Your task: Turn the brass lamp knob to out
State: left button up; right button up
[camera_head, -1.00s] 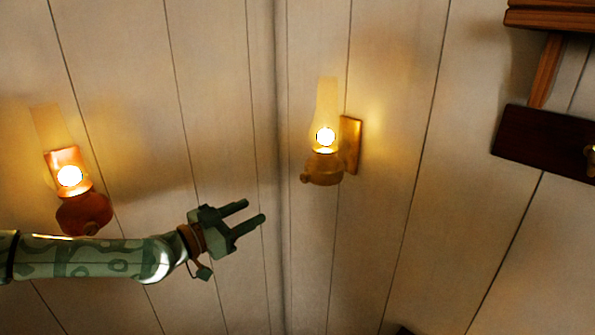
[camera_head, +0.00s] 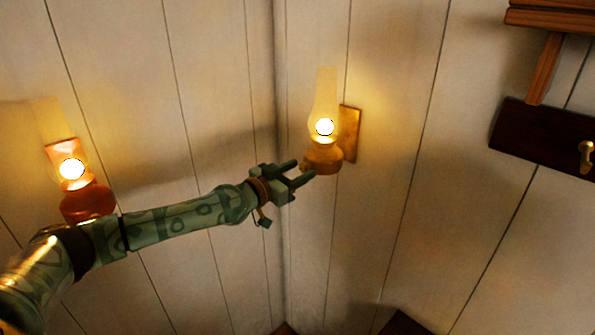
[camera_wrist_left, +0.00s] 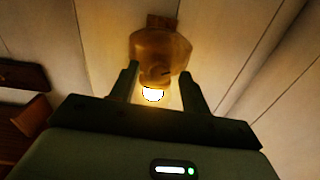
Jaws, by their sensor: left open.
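The brass lamp (camera_head: 323,155) hangs lit on the wall right of the corner, on a brass back plate (camera_head: 350,134). My left gripper (camera_head: 303,170) is open, its fingertips at the left side of the lamp's round base. In the head view the fingers cover the knob. In the left wrist view the lamp base (camera_wrist_left: 160,48) appears upside down, with the small round knob (camera_wrist_left: 154,73) showing between the two open fingers and the bright flame below it. I cannot tell whether the fingers touch the knob. My right gripper is not in view.
A second lit lamp, copper-red (camera_head: 87,200), hangs on the left wall, close to my left arm. A dark wooden board with a brass hook (camera_head: 586,155) and a wooden shelf (camera_head: 552,20) are at the right. The wall between is bare.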

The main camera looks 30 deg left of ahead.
pick_arm(q)
jog(key=shift+w, duration=0.15)
jog(key=c, duration=1)
